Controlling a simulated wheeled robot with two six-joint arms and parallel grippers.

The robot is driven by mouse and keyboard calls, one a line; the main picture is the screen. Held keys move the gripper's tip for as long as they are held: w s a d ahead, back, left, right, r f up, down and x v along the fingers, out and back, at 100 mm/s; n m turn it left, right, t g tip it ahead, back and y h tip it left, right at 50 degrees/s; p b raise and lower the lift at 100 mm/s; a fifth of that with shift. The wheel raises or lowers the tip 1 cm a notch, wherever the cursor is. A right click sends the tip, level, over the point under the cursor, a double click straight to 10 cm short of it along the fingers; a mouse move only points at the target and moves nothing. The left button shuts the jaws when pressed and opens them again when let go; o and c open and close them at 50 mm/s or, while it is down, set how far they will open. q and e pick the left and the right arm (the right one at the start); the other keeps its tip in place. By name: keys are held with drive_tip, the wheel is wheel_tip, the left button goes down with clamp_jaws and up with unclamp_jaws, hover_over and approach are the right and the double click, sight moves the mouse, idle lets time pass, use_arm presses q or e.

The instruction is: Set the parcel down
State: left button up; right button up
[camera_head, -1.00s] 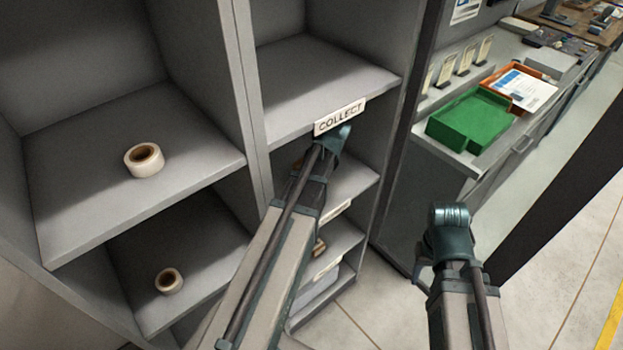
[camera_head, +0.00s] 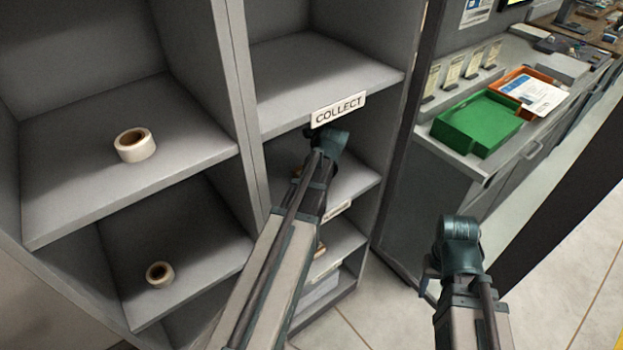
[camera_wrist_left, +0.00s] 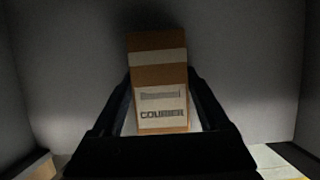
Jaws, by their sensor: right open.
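The parcel (camera_wrist_left: 158,42) is a brown cardboard box with a pale tape band and a white label reading COURIER. In the left wrist view it stands upright between the dark fingers of my left gripper (camera_wrist_left: 160,84), which are closed against its sides. Its underside is hidden. In the head view my left arm reaches into the compartment below the COLLECT sign (camera_head: 339,107); its gripper is hidden there behind the wrist. My right gripper (camera_head: 431,284) is open and empty, low over the floor at the right, mostly hidden by its wrist.
Tape rolls stand on the left shelves, one on the upper (camera_head: 135,145) and one on the lower (camera_head: 160,273). A green tray (camera_head: 478,122) and an orange tray (camera_head: 519,78) with papers lie on the counter. The shelf above the sign is empty. Upright dividers flank the compartment.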

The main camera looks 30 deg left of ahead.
use_arm(q)
drive_tip(key=shift+o, duration=1.3)
drive_tip(key=p+v, duration=0.5)
drive_tip(key=shift+r, duration=0.4)
drive_tip(key=s+d+n+h, duration=0.1)
drive_tip(key=s+d+n, duration=0.4)
drive_tip(key=d, duration=0.4)
drive_tip(key=s+d+f+n+g+h, duration=0.1)
drive_tip(key=s+d+n, duration=0.4)
drive_tip(key=d, duration=0.5)
drive_tip(key=s+d+f+n+g+h, duration=0.1)
drive_tip(key=s+d+n, duration=0.4)
drive_tip(key=d+n, duration=0.3)
drive_tip(key=shift+s+d+n, duration=0.35)
drive_tip(key=shift+d+n, duration=0.05)
drive_tip(key=shift+d, duration=0.5)
